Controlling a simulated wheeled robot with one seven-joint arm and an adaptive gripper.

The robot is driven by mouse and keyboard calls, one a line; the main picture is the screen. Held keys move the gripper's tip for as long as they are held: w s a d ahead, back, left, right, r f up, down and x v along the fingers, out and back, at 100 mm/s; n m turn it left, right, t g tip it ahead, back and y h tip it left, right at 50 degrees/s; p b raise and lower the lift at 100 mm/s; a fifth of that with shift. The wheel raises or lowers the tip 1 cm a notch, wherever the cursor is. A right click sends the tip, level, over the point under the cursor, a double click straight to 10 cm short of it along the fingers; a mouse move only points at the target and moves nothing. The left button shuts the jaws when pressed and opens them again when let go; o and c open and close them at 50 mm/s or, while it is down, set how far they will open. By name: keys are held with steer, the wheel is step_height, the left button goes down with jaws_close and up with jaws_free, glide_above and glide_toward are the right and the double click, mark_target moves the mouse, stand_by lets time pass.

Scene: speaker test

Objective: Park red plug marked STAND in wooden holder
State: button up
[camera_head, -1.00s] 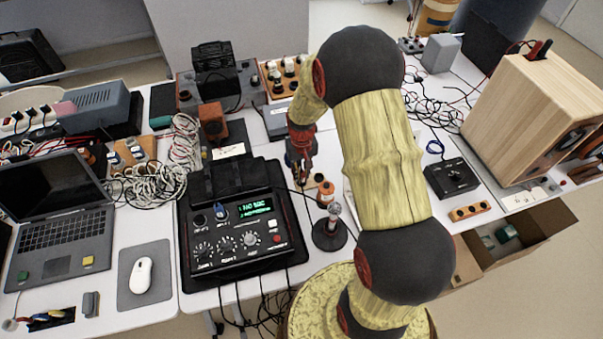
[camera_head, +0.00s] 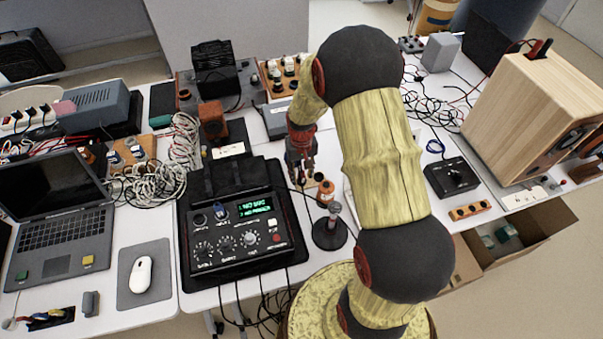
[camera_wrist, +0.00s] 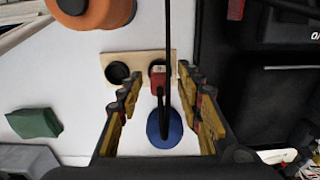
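My gripper (camera_head: 301,178) is low between the black mixer box and the orange-topped bottle. In the wrist view, my gripper (camera_wrist: 160,75) is open, with its two fingers on either side of a small red plug (camera_wrist: 158,77). A gap shows between the plug and each finger. The plug is at the right-hand hole of the pale wooden holder (camera_wrist: 138,59); how deep it sits cannot be told. The holder's left position shows a dark round hole. A black cable crosses over the plug, and a blue round piece (camera_wrist: 164,128) lies below it. The STAND marking is not readable.
The black mixer (camera_head: 237,232) with a lit display is close on the left. An orange-topped bottle (camera_head: 325,193) and a round-based stand (camera_head: 330,233) are close on the right. A green block (camera_wrist: 34,123) lies on the white table in the wrist view.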

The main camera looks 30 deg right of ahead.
mark_target(302, 172)
steer(key=shift+r, duration=0.1)
step_height(302, 172, up, 12)
steer(key=s+a+r+n+t, duration=0.1)
steer(key=s+a+r+t, duration=0.1)
steer(key=s+a+r, duration=0.5)
steer(key=s+a+r+n+t, duration=0.2)
steer(key=s+a+r, duration=0.5)
steer(key=s+r, duration=0.6)
step_height(302, 172, up, 2)
steer(key=shift+a+r+t, duration=0.1)
steer(key=shift+a+t, duration=0.05)
steer(key=shift+t, duration=0.65)
